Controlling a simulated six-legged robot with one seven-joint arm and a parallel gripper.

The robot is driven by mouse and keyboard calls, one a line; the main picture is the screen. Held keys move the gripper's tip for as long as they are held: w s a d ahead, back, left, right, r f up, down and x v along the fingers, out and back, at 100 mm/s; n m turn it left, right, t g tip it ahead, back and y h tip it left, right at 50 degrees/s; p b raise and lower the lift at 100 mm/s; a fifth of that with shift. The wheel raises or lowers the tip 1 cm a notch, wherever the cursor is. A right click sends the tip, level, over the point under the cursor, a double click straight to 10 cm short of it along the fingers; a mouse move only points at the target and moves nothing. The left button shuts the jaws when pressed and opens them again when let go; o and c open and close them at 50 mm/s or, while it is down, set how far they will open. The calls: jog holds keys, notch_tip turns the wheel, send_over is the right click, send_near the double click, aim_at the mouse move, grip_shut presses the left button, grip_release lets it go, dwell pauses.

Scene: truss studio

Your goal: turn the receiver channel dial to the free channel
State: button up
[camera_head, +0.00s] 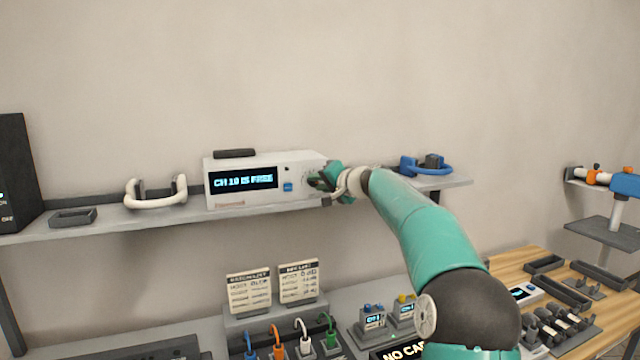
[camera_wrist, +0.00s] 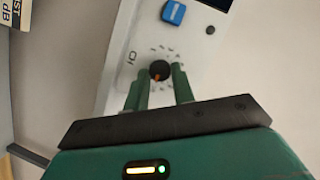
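The receiver (camera_head: 225,198) is a white box on the wall shelf. The channel dial (camera_wrist: 160,70) is a small black knob with an orange mark toward the lower side in the wrist view, ringed by printed marks beside "CH". My gripper (camera_wrist: 161,80) has one green finger on each side of the dial, tips close to it. Whether both fingers touch the dial is unclear. In the head view my gripper (camera_head: 322,182) is at the right part of the receiver's front and hides the dial.
A blue button (camera_head: 288,187) is between display and dial. On the shelf (camera_head: 100,227), a white handle-like stand (camera_head: 157,198) is left and a blue item (camera_head: 428,166) right. Below are cards (camera_head: 250,292), coloured connectors (camera_head: 278,345) and a wooden table (camera_head: 510,268).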

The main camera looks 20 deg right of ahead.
jog(key=o, duration=0.3)
jog(key=shift+w+r, duration=0.1)
jog(key=shift+o, duration=0.7)
jog(key=v, duration=1.4)
jog(key=s+a+f+n+g+h, duration=0.1)
jog(key=s+a+f+n+g, duration=0.15)
jog(key=s+a+f, duration=0.55)
jog(key=s+a+f+n+g, duration=0.1)
jog(key=s+a+n+g, duration=0.15)
jog(key=s+a, duration=0.6)
jog(key=s+a+f+n+g+h, duration=0.1)
jog(key=s+a+f+g+h, duration=0.1)
jog(key=s+f, duration=0.5)
jog(key=s+a+f+n+g+h, duration=0.2)
jog(key=s+f, duration=0.5)
jog(key=s, duration=0.7)
jog(key=shift+a+f, duration=0.2)
jog(key=shift+a, duration=0.3)
